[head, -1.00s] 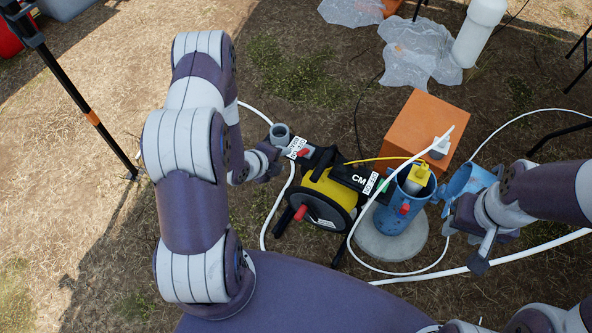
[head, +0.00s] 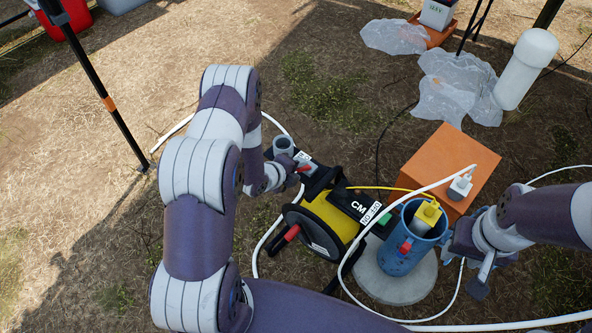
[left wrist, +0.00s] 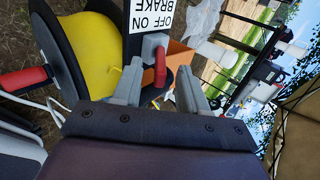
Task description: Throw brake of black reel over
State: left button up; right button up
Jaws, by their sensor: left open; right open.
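The black reel (head: 318,243) with its yellow drum (head: 335,210) stands on the ground left of the blue well pipe. Its red brake lever (head: 304,168) sits at the upper left of the frame, and in the left wrist view the lever (left wrist: 160,66) lies beside a white "OFF ON BRAKE" label (left wrist: 152,16). My left gripper (head: 291,172) is open at the lever; in the left wrist view its fingers (left wrist: 160,88) stand either side of the lever's end. Contact cannot be told. My right gripper (head: 466,265) is open and empty, right of the blue pipe.
The blue pipe (head: 402,250) with a yellow-capped probe (head: 427,214) stands on a concrete pad (head: 397,285). An orange box (head: 462,160) is behind it. White tubing (head: 350,262) curves close to the reel. The reel's red-handled crank (head: 292,233) faces front.

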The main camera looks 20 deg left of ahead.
pick_arm(q)
grip_shut()
